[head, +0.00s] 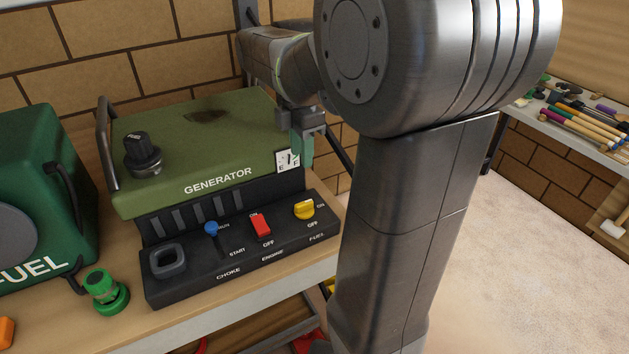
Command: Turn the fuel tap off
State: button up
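The fuel tap (304,209) is a yellow knob on the right end of the generator's black front panel (200,280). Its marks read ON to the right and OFF below, with FUEL under them. Its ridge seems to lie sideways, toward ON, but is small to read. The green generator (205,150) stands on a wooden bench. My gripper (302,152) hangs above and behind the tap, by the generator's top right corner and fuel gauge (287,161). It appears apart from the tap. Its teal fingers overlap in this view, so their gap is hidden.
A red engine switch (261,225), blue choke lever (212,230) and grey starter handle (168,261) share the panel. A green fuel can (35,180) and green cap (105,291) stand left. My arm fills the right middle. A tool shelf (588,115) is far right.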

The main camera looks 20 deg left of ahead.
aim_at(304, 202)
notch_tip(304, 202, down, 14)
jog(key=shift+d+r+p, duration=0.15)
jog(key=shift+r+p, duration=0.05)
jog(key=shift+p, duration=0.3)
grip_shut()
